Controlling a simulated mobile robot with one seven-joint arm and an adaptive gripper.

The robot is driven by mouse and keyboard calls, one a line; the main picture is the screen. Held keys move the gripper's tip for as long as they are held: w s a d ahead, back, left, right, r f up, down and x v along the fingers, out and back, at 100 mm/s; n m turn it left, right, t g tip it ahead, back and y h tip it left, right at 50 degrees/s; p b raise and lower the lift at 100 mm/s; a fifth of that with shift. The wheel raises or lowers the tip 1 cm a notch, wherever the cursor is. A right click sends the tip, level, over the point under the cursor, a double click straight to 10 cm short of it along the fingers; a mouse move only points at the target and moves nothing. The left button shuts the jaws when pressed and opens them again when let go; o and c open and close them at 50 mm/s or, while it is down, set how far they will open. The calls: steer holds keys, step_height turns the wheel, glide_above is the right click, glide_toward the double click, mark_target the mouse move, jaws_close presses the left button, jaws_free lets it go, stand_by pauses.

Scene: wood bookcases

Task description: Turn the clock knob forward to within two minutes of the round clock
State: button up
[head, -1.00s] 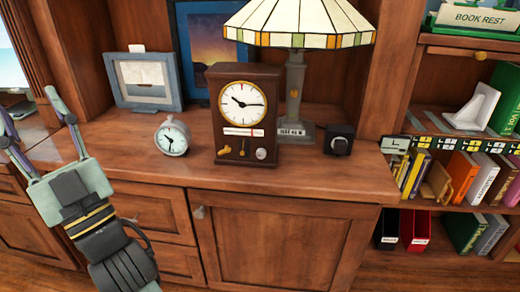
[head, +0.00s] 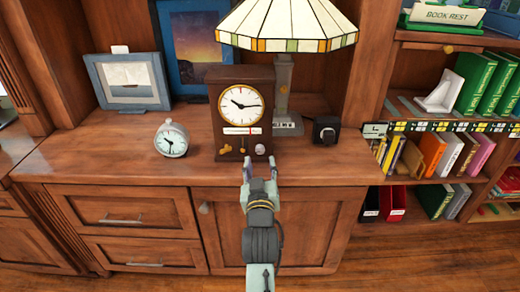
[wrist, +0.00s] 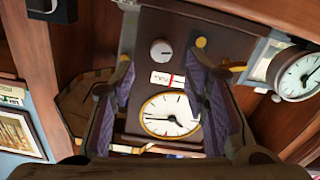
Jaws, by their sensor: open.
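The brown box clock (head: 240,104) stands upright on the wood counter, its white dial facing me. Below the dial are a brass knob (head: 226,149) at left and a pale round knob (head: 261,149) at right. In the wrist view, turned over, the pale knob (wrist: 161,52) and brass knob (wrist: 201,42) show above the dial (wrist: 170,115). The small silver round clock (head: 171,140) stands left of the box clock; its exact minute is too small to read. My gripper (head: 260,164) is open and empty, just below and in front of the pale knob, apparently not touching it.
A lamp (head: 286,25) with a stained-glass shade stands behind the box clock at right. A small black box (head: 326,130) is right of it. A framed picture (head: 130,82) is behind the round clock. The counter (head: 100,155) is clear at left.

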mark_target(260, 151)
steer(key=w+p, duration=0.1)
steer(key=w, duration=0.5)
steer(key=shift+w+a, duration=0.1)
steer(key=shift+w, duration=0.05)
jaws_close()
stand_by(0.4)
